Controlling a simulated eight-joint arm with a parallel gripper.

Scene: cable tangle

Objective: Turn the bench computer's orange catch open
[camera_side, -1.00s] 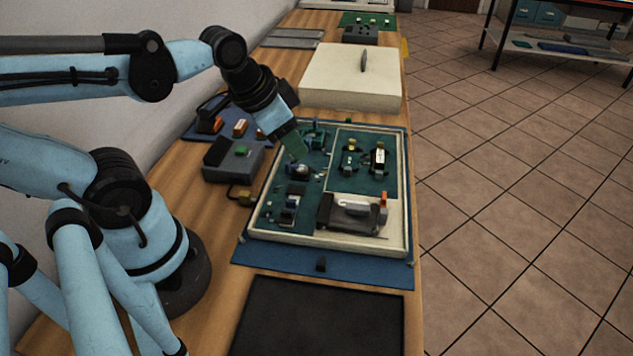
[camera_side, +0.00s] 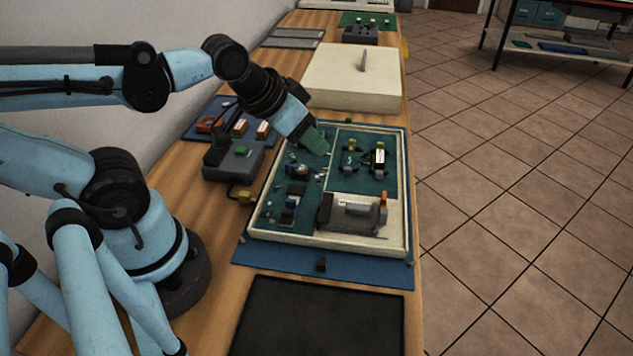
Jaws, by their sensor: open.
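The bench computer (camera_side: 408,180) is an open, shallow cream case with green boards inside. A small orange catch (camera_side: 383,198) stands upright at the right end of a grey unit (camera_side: 350,211) in the case's front right part. My gripper (camera_side: 317,144) has green fingertips and is open over the back left part of the case, near the divider. It is behind and to the left of the orange catch, well apart from it. The fingertips are small here, and part of the board behind them is hidden.
A cream lid (camera_side: 350,78) with an upright handle lies behind the case. A grey box (camera_side: 234,160) and a blue panel with orange-topped parts (camera_side: 239,127) are to the left. A black mat (camera_side: 318,318) lies in front, empty. The bench's right edge is close to the case.

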